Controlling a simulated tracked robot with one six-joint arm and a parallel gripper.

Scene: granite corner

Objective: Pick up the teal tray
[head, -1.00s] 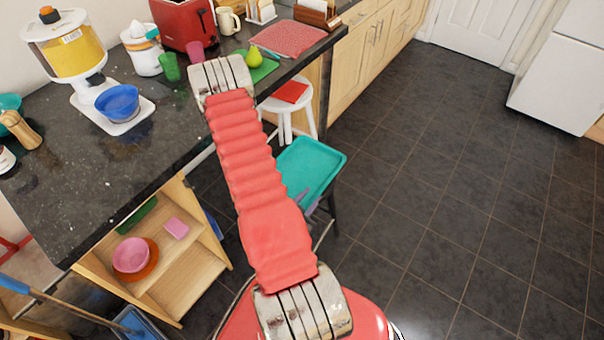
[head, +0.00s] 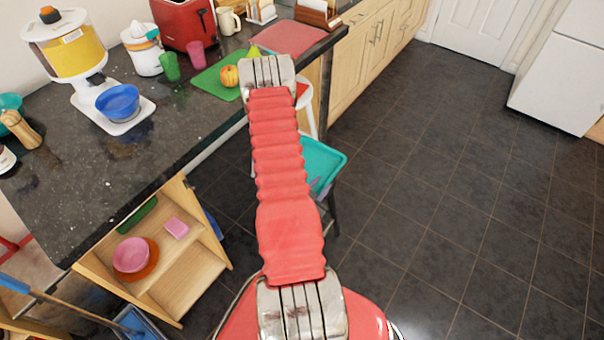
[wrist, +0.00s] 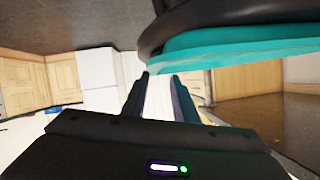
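The teal tray (head: 328,158) lies on a dark stool beyond the counter's right end in the head view; my arm covers its left part. In the wrist view, which looks upside down, the tray (wrist: 240,42) shows edge-on at upper right, against the dark stool seat (wrist: 205,18). My gripper (wrist: 159,77) has two dark fingers apart with nothing between them. The fingers are beside the tray's edge in the picture; I cannot tell the exact gap. In the head view my arm mostly hides the gripper.
The dark counter (head: 110,165) holds a blue bowl (head: 118,101), a green board (head: 208,82) with fruit, and a red toaster (head: 186,22). A white stool (head: 308,112) stands behind the tray. Shelves (head: 190,275) are at lower left. The tiled floor (head: 450,180) at right is clear.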

